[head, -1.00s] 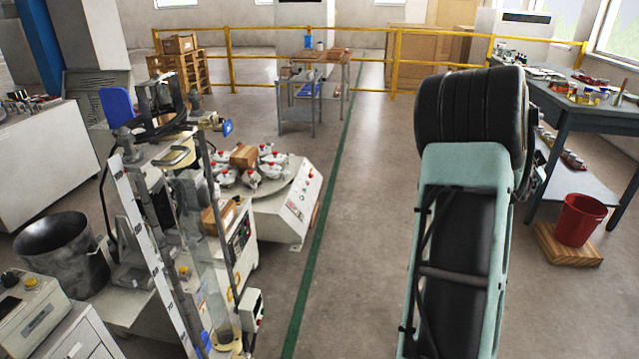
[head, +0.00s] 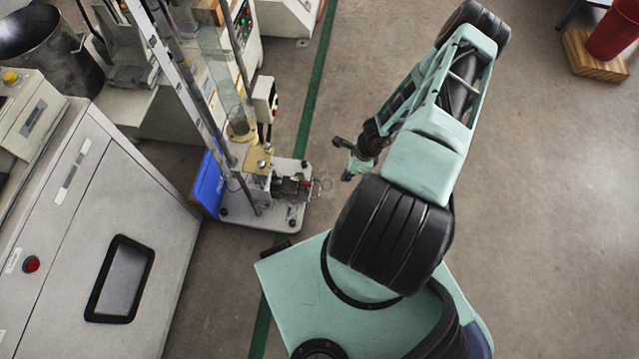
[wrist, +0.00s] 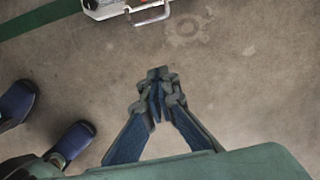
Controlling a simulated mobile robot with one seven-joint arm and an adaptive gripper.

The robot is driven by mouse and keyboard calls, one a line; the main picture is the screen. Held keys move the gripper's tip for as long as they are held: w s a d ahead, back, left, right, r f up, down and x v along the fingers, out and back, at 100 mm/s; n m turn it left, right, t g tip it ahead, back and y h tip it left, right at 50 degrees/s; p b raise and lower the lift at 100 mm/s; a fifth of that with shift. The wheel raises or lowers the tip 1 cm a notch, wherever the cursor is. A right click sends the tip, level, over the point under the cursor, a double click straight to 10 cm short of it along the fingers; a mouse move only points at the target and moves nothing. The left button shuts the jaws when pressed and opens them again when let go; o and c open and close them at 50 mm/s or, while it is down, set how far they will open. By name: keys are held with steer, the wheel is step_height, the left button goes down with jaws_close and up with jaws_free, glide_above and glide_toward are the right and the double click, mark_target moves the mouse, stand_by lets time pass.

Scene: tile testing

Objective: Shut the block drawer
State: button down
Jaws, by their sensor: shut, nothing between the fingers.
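I cannot make out the block drawer for certain in either view. My gripper (head: 347,161) shows small in the head view, over the floor right of the upright test machine (head: 262,180). In the wrist view its two fingers (wrist: 159,76) meet at the tips, shut and empty, with bare floor beyond them. A white unit with a metal bar handle (wrist: 152,16) shows at the top edge of the wrist view, apart from the fingers; most of it is cut off.
A grey cabinet (head: 165,215) with a black-framed panel and red button (head: 31,264) stands at left. A metal bucket (head: 45,45) is at upper left. A red bucket (head: 612,30) stands on a wooden board at upper right. The floor (head: 545,200) at right is clear.

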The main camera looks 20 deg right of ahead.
steer(key=w+a+f+b, duration=0.3)
steer(key=a+f, duration=0.3)
steer(key=f, duration=0.4)
steer(key=shift+w+f+b, duration=0.2)
steer(key=shift+f+b, duration=0.15)
steer(key=shift+b, duration=0.55)
